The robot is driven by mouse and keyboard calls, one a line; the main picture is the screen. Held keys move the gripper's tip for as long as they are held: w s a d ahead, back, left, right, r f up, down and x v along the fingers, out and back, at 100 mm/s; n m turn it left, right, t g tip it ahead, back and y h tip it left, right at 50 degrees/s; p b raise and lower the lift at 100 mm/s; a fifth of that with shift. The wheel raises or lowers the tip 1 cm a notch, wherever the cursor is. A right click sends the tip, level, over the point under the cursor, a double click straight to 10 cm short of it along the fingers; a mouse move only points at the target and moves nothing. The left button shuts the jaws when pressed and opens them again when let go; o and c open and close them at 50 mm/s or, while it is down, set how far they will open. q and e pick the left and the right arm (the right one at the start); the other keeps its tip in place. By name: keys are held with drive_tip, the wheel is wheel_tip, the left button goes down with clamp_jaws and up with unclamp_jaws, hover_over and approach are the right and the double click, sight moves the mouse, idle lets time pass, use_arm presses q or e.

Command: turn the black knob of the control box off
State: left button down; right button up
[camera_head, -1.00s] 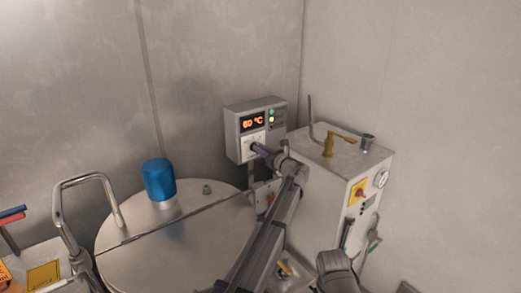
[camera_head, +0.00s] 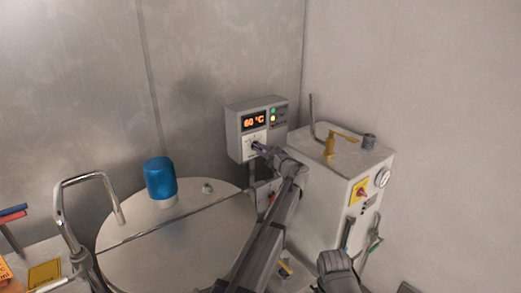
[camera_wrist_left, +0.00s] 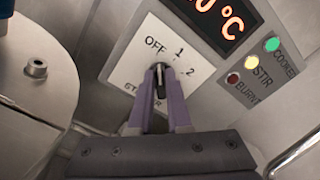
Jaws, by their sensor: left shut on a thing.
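The grey control box (camera_head: 235,128) hangs at the back wall and its display reads 60 °C. In the left wrist view, its white dial plate (camera_wrist_left: 135,75) has the marks OFF, 1 and 2 and a partly hidden label at lower left. The black knob (camera_wrist_left: 160,82) is in the middle of this plate, its narrow grip about upright in the picture. My left gripper (camera_head: 257,147) is shut on the knob, with one purple-grey finger on each side; it also shows in the left wrist view (camera_wrist_left: 160,72).
The green lamp (camera_wrist_left: 272,44) and yellow lamp (camera_wrist_left: 251,62) are lit; the red one (camera_wrist_left: 232,78) looks dark. A round steel lid (camera_head: 170,235) with a blue cap (camera_head: 160,178) is at left. A white machine (camera_head: 330,185) stands close at right.

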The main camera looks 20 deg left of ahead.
use_arm(q)
drive_tip(key=shift+n, duration=0.4)
drive_tip(key=c, duration=0.9)
unclamp_jaws()
drive_tip(key=shift+o, duration=0.2)
drive_tip(key=shift+s, duration=0.1)
drive_tip(key=v, duration=0.7)
drive_tip(key=shift+s+d, duration=0.2)
drive_tip(key=shift+d, duration=0.1)
